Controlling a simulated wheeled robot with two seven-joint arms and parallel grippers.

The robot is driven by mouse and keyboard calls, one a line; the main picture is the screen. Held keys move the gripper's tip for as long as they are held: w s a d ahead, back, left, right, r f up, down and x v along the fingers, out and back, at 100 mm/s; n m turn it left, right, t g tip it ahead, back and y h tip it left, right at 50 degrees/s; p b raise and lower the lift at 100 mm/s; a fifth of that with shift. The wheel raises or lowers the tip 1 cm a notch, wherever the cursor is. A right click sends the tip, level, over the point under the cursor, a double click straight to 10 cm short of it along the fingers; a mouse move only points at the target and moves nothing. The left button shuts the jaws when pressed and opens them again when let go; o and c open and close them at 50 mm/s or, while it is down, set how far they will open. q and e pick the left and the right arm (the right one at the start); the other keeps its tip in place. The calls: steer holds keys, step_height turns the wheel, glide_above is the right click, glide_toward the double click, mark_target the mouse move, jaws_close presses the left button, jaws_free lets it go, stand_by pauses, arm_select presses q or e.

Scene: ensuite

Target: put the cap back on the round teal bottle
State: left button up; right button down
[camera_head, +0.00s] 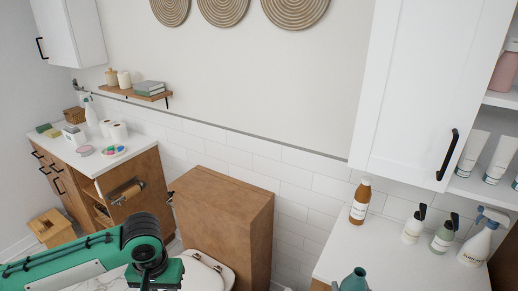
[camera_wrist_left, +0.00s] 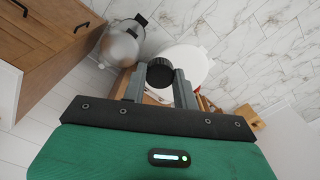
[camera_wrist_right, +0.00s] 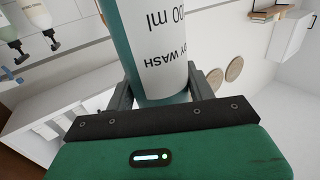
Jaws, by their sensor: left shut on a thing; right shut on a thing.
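The round teal bottle (camera_head: 352,282) shows at the bottom edge of the head view, with its bare neck up and no cap on it. In the right wrist view the bottle (camera_wrist_right: 160,50) fills the middle, with a white label and dark print. My right gripper (camera_wrist_right: 160,88) is shut around its body. My left gripper (camera_wrist_left: 160,82) is shut on a round black ribbed cap (camera_wrist_left: 160,73), held between its fingertips. The cap is apart from the bottle. Both gripper jaws are hidden in the head view, where my green left arm comes in from the left.
A white counter (camera_head: 400,262) at right holds a brown bottle (camera_head: 360,203), two pump bottles (camera_head: 414,225) and a spray bottle (camera_head: 480,240). A wooden cistern box (camera_head: 225,215) and toilet (camera_head: 208,270) stand in the middle.

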arm_select(q)
steer(key=shift+d+f, duration=0.1)
steer(key=shift+d, duration=0.15)
arm_select(e)
steer(key=shift+s+r, duration=0.15)
steer(key=shift+s, duration=0.05)
steer(key=w+a+n+g+y, duration=0.2)
steer(key=w+a+n+y, duration=0.1)
steer(key=a, duration=0.5)
steer(key=w+a+r+n+g+y, duration=0.1)
steer(key=w+a+n+g+y, duration=0.1)
steer(key=w+a+n+y, duration=0.2)
steer(key=a+n+y, duration=0.1)
steer(key=a+y, duration=0.2)
steer(key=y, duration=0.1)
steer(key=shift+w+a+y, duration=0.15)
steer(key=shift+a+y, duration=0.15)
steer(key=shift+a, duration=0.05)
arm_select(q)
steer(key=w+d+r+m, duration=0.2)
steer(key=d+r, duration=0.4)
steer(key=d, duration=0.3)
steer(key=w+d+r+m, duration=0.2)
steer(key=d+r+m, duration=0.2)
steer(key=d, duration=0.5)
steer(key=w+d+r+m, duration=0.3)
steer(key=d+r+m, duration=0.1)
steer(key=d+r, duration=0.4)
steer(key=shift+d+r, duration=0.2)
steer(key=shift+d, duration=0.2)
